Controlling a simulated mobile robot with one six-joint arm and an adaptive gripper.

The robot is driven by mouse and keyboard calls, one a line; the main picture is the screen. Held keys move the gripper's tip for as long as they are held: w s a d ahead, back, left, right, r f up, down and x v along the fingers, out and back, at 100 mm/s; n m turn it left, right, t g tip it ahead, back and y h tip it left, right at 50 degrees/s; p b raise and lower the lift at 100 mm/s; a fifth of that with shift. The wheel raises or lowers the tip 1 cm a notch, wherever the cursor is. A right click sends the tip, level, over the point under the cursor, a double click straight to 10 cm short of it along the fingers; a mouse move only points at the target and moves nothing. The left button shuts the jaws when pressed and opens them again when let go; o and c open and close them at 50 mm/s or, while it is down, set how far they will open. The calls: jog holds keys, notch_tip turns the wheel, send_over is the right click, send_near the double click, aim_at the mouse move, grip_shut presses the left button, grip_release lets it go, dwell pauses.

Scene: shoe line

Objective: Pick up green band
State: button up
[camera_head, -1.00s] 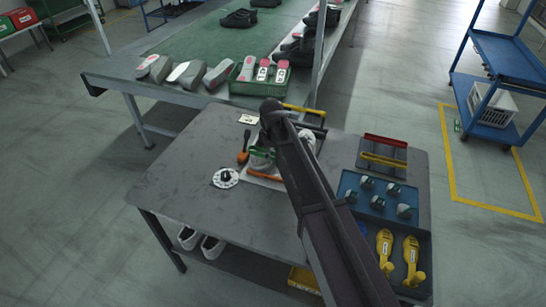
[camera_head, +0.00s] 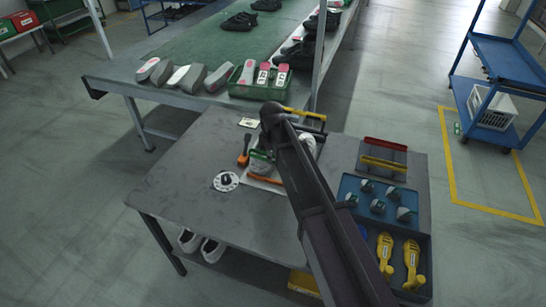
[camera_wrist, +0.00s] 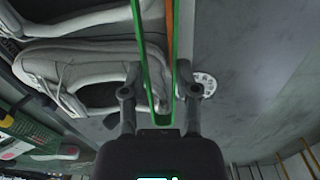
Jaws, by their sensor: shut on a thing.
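My gripper (camera_wrist: 159,78) is closed around the green band (camera_wrist: 144,62) in the wrist view, its two fingers on either side of the band's narrow loop. The band runs up out of the picture as two strands. An orange band (camera_wrist: 169,22) shows between those strands; how far behind them it lies I cannot tell. In the head view a bit of the green band (camera_head: 259,154) shows beside my arm, which hides my gripper and most of the work spot there.
Grey shoes (camera_wrist: 88,72) lie beside my gripper. On the table (camera_head: 185,170) are a white round disc (camera_head: 226,181), an orange-handled tool (camera_head: 243,159) and a blue tray (camera_head: 349,183) of parts. A bench (camera_head: 190,45) with shoes stands behind. The table's left part is clear.

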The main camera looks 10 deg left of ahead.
jog(key=s+a+r+p, duration=0.1)
jog(key=s+r+p, duration=0.1)
jog(key=s, duration=0.6)
jog(key=s+a+r+p, duration=0.1)
jog(key=s+r+p, duration=0.1)
jog(key=s, duration=0.5)
jog(key=shift+s+a+r, duration=0.15)
jog(key=shift+s+r, duration=0.15)
jog(key=shift+s, duration=0.1)
jog(key=w, duration=0.5)
jog(key=w+d+p, duration=0.1)
jog(key=w, duration=0.3)
jog(key=w+d+r, duration=0.1)
jog(key=w, duration=0.4)
jog(key=shift+w+r, duration=0.1)
jog(key=shift+w, duration=0.25)
jog(key=shift+w+d+p, duration=0.2)
jog(key=shift+w+p, duration=0.1)
jog(key=shift+w, duration=0.3)
jog(key=shift+f+b, duration=0.25)
jog(key=shift+b, duration=0.05)
jog(key=shift+f+b, duration=2.3)
jog(key=shift+f, duration=0.25)
